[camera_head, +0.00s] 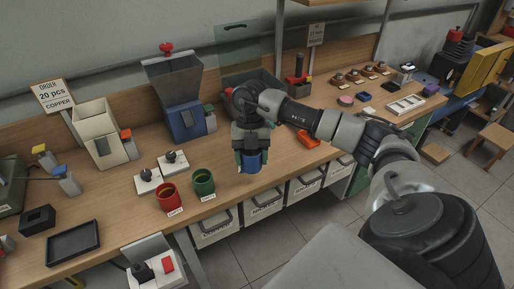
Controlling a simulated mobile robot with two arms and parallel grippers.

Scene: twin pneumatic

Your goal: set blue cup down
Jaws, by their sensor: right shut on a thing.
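A blue cup (250,163) is in my right gripper (251,155), near the front edge of the bench. The gripper points down from above and its dark fingers are shut on the cup's sides. The cup looks upright, and its top is hidden by the gripper. I cannot tell whether its base touches the bench. My left gripper is not in view.
A green cup (203,183) and a red cup (167,196) stand left of the blue cup on the wooden bench (125,213). Behind them are two white bases with dark knobs (171,157). A blue hopper machine (186,121) stands farther back. Labelled bins (262,203) hang below the front edge.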

